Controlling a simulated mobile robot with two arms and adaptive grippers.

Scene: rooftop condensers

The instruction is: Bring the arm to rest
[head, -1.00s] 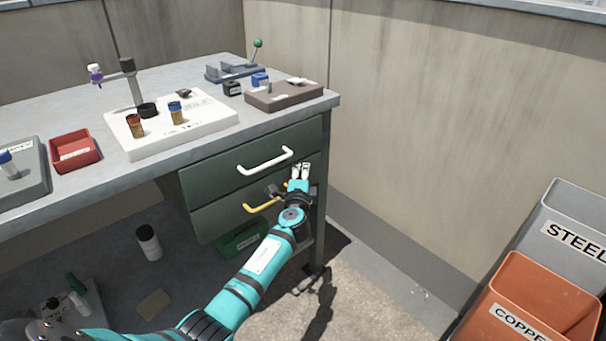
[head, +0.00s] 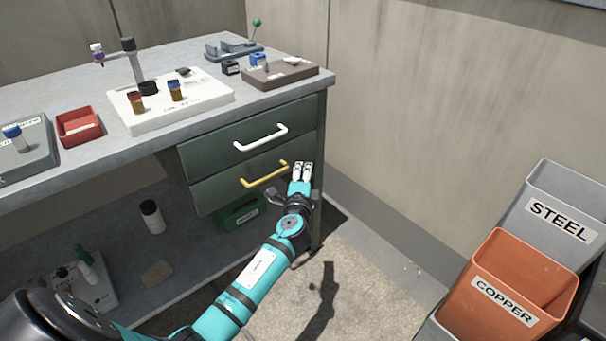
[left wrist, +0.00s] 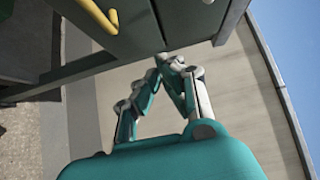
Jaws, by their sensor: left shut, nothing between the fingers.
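My left arm comes in from the bottom left of the head view. Its teal and black gripper (head: 302,172) is shut and empty, with the white fingertips together. It is just in front of the right end of the lower green drawer (head: 222,191), to the right of the yellow handle (head: 265,174). In the left wrist view, the shut fingers (left wrist: 172,62) show close to the dark drawer front, with the yellow handle (left wrist: 98,16) at top left. I cannot tell whether the fingertips touch the drawer. My right gripper is not in view.
The workbench (head: 75,165) carries a red tray (head: 78,127), a white board (head: 205,95) with small vials, and a brown block (head: 280,74). Copper (head: 505,288) and steel (head: 560,222) bins stand at the right. The floor between is clear.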

